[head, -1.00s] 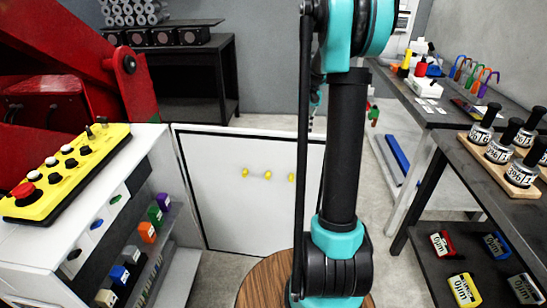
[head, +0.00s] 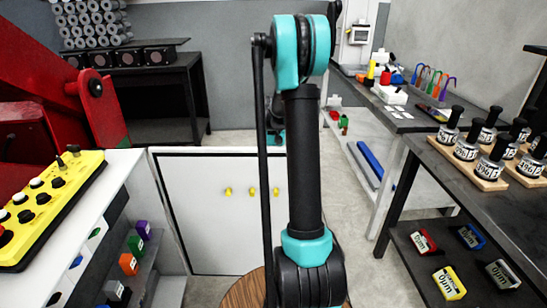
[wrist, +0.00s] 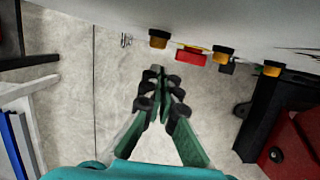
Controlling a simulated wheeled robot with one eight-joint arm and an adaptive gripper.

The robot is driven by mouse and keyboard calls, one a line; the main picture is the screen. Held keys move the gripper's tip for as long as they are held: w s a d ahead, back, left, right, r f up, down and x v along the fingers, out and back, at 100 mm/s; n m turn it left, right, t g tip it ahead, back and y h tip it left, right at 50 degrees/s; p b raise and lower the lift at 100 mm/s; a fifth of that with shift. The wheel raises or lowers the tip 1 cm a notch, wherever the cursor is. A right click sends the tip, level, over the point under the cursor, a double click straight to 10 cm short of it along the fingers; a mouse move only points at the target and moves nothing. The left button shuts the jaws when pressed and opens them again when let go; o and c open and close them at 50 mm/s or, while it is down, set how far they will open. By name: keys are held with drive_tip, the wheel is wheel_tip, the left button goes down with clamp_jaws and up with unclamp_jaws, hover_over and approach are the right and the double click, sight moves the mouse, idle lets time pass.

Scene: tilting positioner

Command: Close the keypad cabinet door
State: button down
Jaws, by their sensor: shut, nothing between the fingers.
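The cabinet door (head: 215,242) is a white panel with a dark rim. It stands open beside the white cabinet (head: 150,292) at the left, with its inner face and a row of yellow knobs (head: 252,191) towards me. In the wrist view, a white panel (wrist: 220,12) with orange-and-black knobs crosses the top, apparently the same door. My gripper (wrist: 158,72) is shut and empty, a little apart from this panel with floor below it. In the head view my fingers are hidden; only a teal wrist part shows above the door's top edge, apparently on its far side. No keypad is clear.
A yellow button panel (head: 52,205) lies on the cabinet top, and coloured blocks (head: 130,263) sit on its shelf. A red machine (head: 40,70) rises behind. A dark bench (head: 470,190) with weights stands at the right. Floor (head: 350,225) is clear between door and bench.

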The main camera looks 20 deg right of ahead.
sight(274, 172)
drive_tip(key=shift+s+a+r, duration=0.1)
drive_tip(key=shift+s+a, duration=0.2)
drive_tip(key=shift+s, duration=0.55)
drive_tip(key=shift+s+a+r, duration=0.1)
drive_tip(key=shift+s+a, duration=0.2)
drive_tip(key=shift+s, duration=0.55)
